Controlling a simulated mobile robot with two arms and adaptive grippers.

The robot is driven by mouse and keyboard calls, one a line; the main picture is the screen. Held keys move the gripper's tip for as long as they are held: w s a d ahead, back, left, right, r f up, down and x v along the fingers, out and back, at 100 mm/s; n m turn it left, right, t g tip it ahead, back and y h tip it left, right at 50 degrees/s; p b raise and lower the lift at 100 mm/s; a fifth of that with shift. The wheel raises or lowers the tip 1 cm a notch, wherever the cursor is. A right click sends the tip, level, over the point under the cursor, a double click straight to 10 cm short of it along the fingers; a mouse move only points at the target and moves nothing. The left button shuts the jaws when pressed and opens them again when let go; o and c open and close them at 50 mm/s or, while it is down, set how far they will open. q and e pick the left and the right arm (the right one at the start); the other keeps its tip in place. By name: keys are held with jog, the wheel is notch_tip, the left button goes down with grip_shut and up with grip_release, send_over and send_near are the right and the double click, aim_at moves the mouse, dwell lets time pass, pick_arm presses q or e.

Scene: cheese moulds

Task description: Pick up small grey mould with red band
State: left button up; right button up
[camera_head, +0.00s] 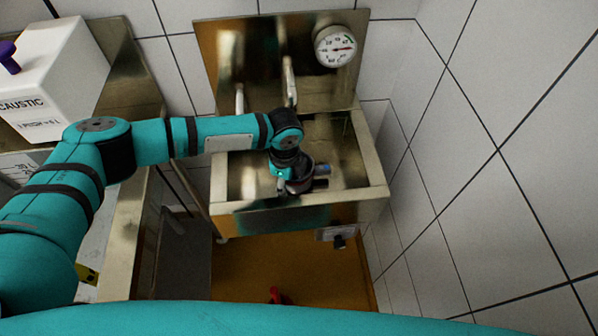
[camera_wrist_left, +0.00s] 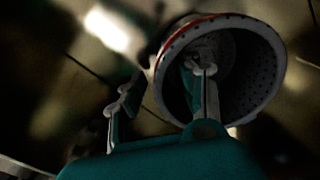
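The small grey mould with a red band (camera_wrist_left: 248,85) shows in the left wrist view as a perforated cup, its open mouth toward the camera. A red line runs along its upper outer edge. My left gripper (camera_wrist_left: 168,78) has its fingers spread. The right-hand finger reaches into the mouth of the mould and the left-hand finger is outside it, with a visible gap to the wall. My right gripper is not in view.
The metal sink (camera_head: 373,190) has raised walls around the gripper. A dial gauge (camera_head: 335,47) is on the backsplash. A white caustic container (camera_head: 50,70) stands left. A tiled wall (camera_head: 500,200) closes the right side.

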pick_arm(q)
grip_shut()
dwell(0.3)
